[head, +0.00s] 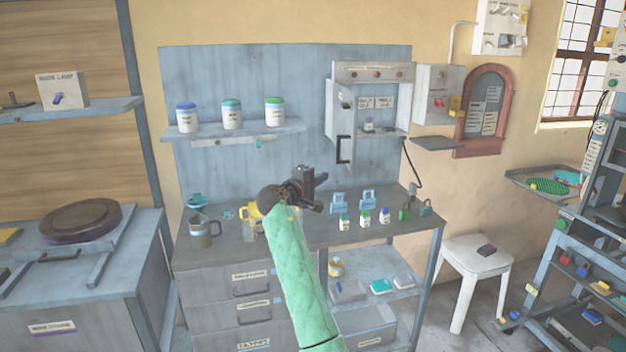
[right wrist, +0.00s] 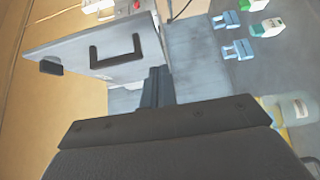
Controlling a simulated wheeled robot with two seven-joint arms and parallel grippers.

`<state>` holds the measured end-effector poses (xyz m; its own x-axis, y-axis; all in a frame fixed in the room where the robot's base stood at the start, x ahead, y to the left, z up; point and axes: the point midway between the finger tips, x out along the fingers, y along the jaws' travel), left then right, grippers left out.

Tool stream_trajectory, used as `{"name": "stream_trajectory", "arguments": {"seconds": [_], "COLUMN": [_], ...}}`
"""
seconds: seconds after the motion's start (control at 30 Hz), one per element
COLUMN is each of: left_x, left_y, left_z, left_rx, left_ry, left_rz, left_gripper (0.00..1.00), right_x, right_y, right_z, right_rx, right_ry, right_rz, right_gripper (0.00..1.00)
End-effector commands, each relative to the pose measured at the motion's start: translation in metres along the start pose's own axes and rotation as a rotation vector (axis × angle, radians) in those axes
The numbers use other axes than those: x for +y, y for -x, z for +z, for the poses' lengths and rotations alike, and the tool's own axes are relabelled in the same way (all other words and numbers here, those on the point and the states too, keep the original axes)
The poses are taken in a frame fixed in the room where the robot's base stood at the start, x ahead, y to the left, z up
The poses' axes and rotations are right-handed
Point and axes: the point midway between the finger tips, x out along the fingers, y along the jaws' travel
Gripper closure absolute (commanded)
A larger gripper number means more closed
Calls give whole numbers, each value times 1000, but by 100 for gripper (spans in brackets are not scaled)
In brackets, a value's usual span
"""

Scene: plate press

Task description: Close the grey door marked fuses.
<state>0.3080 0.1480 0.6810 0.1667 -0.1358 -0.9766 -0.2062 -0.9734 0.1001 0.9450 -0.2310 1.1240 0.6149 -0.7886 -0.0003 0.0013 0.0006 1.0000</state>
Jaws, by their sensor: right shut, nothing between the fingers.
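The grey door (head: 335,115) stands open at the left side of the wall cabinet (head: 372,71), swung out towards me. It has a black bar handle (head: 342,150). No fuses lettering is readable on it. In the right wrist view the door (right wrist: 75,45) and its handle (right wrist: 118,50) show at the upper left, beyond the fingers. My right gripper (head: 318,178) is below and a little left of the door, over the workbench, apart from the handle. Its fingers (right wrist: 155,88) are shut and empty. My left gripper is not in view.
The workbench top (head: 330,232) holds a mug (head: 203,232), a yellow item (head: 252,213), blue blocks, small bottles and padlocks. A shelf (head: 240,134) with jars is left of the cabinet. A grey switch box (head: 440,92) is on its right. The air before the door is clear.

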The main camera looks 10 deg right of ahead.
Motion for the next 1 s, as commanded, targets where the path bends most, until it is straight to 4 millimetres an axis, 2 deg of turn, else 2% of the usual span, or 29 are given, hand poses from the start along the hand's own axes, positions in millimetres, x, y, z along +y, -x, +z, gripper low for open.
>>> {"name": "stream_trajectory", "arguments": {"seconds": [0.1, 0.27, 0.4, 0.6, 0.8, 1.0], "left_x": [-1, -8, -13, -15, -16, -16], "left_y": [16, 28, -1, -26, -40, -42], "left_z": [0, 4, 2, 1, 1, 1], "left_rx": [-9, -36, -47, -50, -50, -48], "left_ry": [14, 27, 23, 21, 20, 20], "left_rz": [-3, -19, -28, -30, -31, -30], "left_gripper": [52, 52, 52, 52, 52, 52], "right_x": [3, 1, 2, 1, 0, 0], "right_y": [-18, -38, -48, -57, -62, -62], "right_z": [0, 3, 14, 24, 28, 28], "right_rx": [-1, -1, -1, 0, 1, 1], "right_ry": [1, 1, 0, -1, -1, -1], "right_rz": [1, 0, 1, 0, -1, 0], "right_gripper": [100, 100, 100, 100, 100, 100]}}
